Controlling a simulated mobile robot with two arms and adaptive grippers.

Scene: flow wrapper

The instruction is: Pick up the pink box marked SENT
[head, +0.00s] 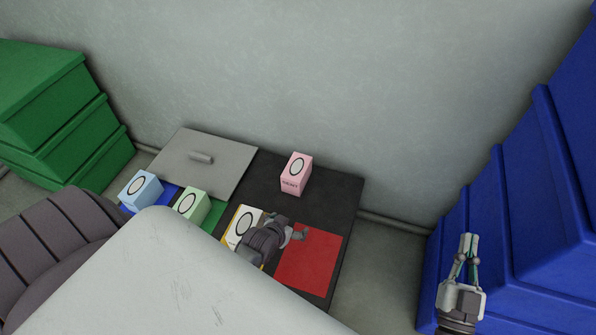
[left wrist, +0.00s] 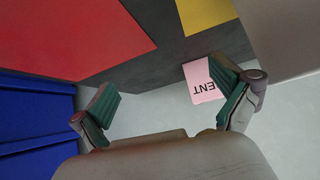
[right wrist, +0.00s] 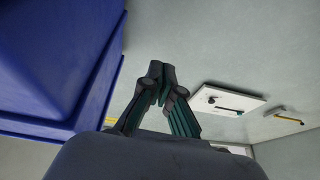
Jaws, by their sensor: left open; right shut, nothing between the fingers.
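The pink box (head: 295,174) stands upright at the back of the dark table, a dark oval on its upper part and small lettering below. In the left wrist view the pink box (left wrist: 199,83) shows upside down, with "ENT" readable and the rest hidden behind a finger. My left gripper (head: 301,233) is open and empty, in front of the pink box in the head view, over the area beside the red square. In the left wrist view its fingers (left wrist: 167,92) are spread, apart from the box. My right gripper (head: 468,244) is shut and empty at the right, away from the table.
On the table (head: 334,192) are a blue box (head: 141,190), a green box (head: 192,206), a white-and-yellow box (head: 243,226) and a bare red square (head: 309,258). A grey plate with a handle (head: 201,158) lies back left. Green bins (head: 60,120) and blue bins (head: 515,190) flank it.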

